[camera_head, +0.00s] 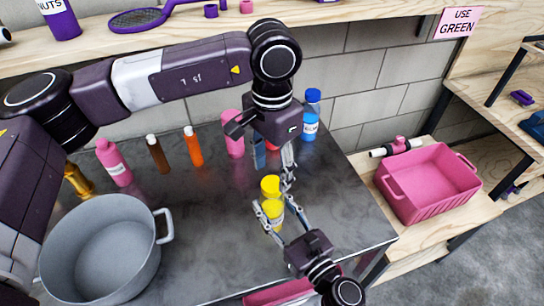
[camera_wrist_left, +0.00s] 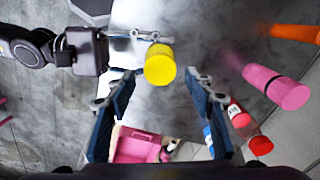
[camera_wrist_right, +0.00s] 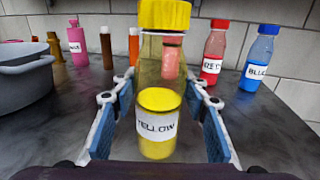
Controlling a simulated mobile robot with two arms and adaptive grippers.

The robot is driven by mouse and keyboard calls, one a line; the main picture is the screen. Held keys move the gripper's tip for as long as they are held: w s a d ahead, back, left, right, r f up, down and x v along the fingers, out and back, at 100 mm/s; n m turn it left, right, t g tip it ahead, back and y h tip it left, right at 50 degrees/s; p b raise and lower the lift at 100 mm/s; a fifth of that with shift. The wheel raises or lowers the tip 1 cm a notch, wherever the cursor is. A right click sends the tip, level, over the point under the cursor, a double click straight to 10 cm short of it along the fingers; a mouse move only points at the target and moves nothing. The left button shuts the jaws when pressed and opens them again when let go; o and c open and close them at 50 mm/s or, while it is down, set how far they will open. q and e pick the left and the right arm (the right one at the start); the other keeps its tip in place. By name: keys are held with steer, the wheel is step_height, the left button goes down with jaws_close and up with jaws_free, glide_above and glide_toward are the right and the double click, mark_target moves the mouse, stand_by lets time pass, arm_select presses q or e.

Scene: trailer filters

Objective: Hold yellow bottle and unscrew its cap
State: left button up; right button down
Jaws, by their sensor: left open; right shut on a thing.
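The clear yellow bottle (camera_wrist_right: 158,130) carries a white YELLOW label and holds yellow liquid. It stands upright, with its yellow cap (camera_wrist_right: 165,14) on top. My right gripper (camera_head: 272,216) is shut on the bottle's body from the front right. My left gripper (camera_head: 288,178) is open and points down close to the cap (camera_head: 270,186). In the left wrist view the cap (camera_wrist_left: 160,64) shows between and beyond the two open fingers, apart from them. I cannot tell whether the bottle's base touches the table.
A grey pot (camera_head: 103,250) stands at the left of the dark table. Pink, brown and orange bottles (camera_head: 193,147) stand along the back. Red (camera_wrist_right: 214,52) and blue (camera_wrist_right: 258,58) bottles stand behind the yellow one. A pink crate (camera_head: 430,183) sits on the right shelf.

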mark_target(272, 183)
arm_select(q)
steer(key=shift+f, duration=2.05)
steer(key=shift+c, duration=0.6)
